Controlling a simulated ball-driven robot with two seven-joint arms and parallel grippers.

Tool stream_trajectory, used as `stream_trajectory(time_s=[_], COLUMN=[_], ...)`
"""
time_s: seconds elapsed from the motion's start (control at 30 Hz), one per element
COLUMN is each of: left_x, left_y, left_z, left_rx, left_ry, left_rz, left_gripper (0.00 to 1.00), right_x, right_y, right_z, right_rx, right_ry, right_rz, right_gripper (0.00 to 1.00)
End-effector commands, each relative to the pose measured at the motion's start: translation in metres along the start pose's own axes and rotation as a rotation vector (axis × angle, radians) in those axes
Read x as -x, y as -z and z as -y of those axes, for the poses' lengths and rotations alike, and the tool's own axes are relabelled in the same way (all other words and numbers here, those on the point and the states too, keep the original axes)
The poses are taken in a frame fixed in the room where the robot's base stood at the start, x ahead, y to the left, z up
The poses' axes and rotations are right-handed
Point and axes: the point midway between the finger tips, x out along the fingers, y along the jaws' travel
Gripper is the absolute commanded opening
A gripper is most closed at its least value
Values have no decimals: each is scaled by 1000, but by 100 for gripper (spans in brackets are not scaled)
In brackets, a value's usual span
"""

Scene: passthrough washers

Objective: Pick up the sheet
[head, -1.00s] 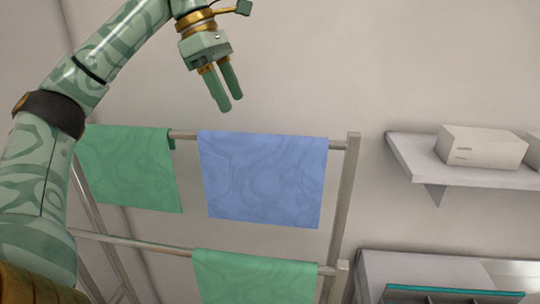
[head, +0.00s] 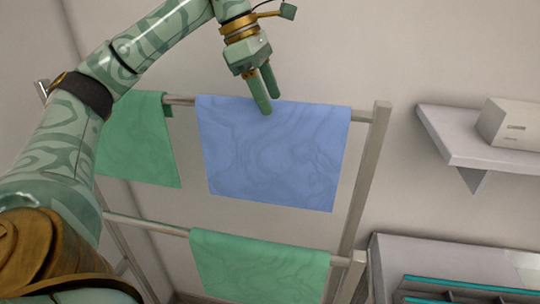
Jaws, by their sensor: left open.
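A blue sheet (head: 270,155) hangs over the top bar of a metal rack in the head view. A green sheet (head: 140,145) hangs to its left on the same bar, partly behind my left arm. Another green sheet (head: 260,268) hangs on the lower bar. My left gripper (head: 268,102) is open, fingers pointing down, at the upper edge of the blue sheet. One fingertip overlaps the sheet in the picture; I cannot tell whether it touches. The right gripper is not in view.
The metal rack (head: 366,165) has a post on the right, close to the blue sheet. A wall shelf (head: 470,140) with a white box (head: 510,124) is at the right. A grey unit with teal-edged trays (head: 465,283) stands at the lower right.

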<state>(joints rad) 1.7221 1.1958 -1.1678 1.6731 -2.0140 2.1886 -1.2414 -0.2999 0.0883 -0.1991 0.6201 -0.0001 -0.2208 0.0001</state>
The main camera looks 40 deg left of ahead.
Motion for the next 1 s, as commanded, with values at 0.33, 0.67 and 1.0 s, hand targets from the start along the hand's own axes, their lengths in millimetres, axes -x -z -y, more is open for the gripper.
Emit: stream_trajectory(time_s=[0.33, 0.67, 1.0], left_x=[-48, -51, -51], left_y=[10, 10, 10], left_z=[-6, -6, -6], left_rx=[-2, -1, -1], left_ry=[2, 1, 0], left_rz=[-2, 0, 0], left_gripper=[60, 43, 0], right_x=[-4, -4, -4], right_y=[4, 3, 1], right_z=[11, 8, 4], right_rx=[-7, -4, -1], right_ry=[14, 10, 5], right_rz=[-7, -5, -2], right_gripper=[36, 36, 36])
